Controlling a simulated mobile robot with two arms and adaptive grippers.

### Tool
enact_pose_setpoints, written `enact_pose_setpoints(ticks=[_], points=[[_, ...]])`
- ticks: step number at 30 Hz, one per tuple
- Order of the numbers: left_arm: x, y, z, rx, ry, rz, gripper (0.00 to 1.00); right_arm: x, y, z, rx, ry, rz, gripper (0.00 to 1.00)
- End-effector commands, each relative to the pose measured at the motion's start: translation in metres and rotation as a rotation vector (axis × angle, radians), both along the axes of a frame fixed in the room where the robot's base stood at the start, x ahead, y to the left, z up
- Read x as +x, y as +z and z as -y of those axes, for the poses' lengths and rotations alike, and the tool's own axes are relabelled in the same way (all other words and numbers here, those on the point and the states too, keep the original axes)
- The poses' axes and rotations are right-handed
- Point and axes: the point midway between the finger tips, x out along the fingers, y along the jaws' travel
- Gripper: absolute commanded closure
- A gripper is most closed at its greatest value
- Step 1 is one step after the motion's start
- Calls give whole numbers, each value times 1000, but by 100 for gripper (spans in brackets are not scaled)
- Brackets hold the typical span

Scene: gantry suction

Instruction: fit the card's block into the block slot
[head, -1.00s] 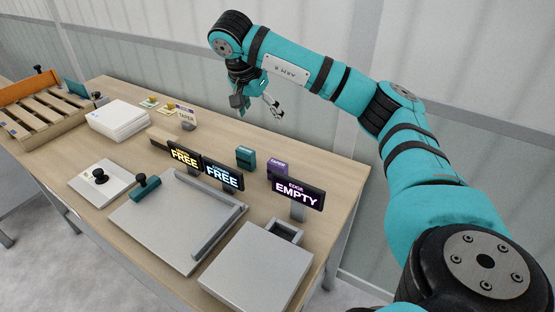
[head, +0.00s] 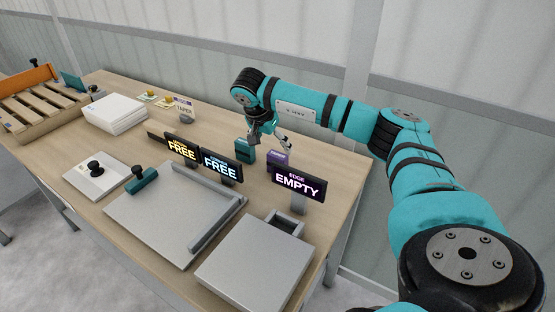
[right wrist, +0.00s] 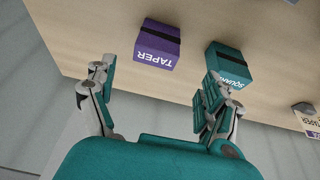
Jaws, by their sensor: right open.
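A purple block (head: 278,160) marked TAPER stands on the table behind the signs; it also shows in the right wrist view (right wrist: 158,44). A teal block (head: 245,151) stands to its left and shows in the right wrist view (right wrist: 231,63) with a partly hidden SQUARE label. My right gripper (head: 270,139) is open and empty, above and near both blocks. In the right wrist view its fingers (right wrist: 155,82) are spread, the purple block lying beyond the gap. A card (head: 184,106) reading TAPER stands at the back.
The EDGE EMPTY sign (head: 297,184) and two FREE signs (head: 220,165) stand in front of the blocks. A grey plate with a raised rail (head: 160,220) and a grey box (head: 255,265) fill the front. The back right tabletop is clear.

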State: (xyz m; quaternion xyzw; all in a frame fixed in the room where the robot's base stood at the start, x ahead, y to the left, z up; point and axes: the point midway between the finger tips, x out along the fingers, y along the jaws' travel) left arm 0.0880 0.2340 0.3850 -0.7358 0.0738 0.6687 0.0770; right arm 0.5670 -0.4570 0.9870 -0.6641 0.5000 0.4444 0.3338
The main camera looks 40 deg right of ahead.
Motion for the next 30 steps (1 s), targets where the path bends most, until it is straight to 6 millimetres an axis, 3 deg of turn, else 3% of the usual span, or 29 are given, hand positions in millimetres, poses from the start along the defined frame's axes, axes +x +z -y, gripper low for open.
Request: enact_pose_setpoints(ticks=[7,15,24,30], points=[[-2,6,0,1,0,-3,60,-1,-16,7,-1,0,-2,15],[-3,16,-2,2,-1,-5,60,-3,-52,19,0,0,-1,15],[-3,16,-2,2,-2,-6,60,-2,-57,21,0,1,1,15],[-3,16,-2,2,-2,-6,60,-2,-57,21,0,1,1,42]])
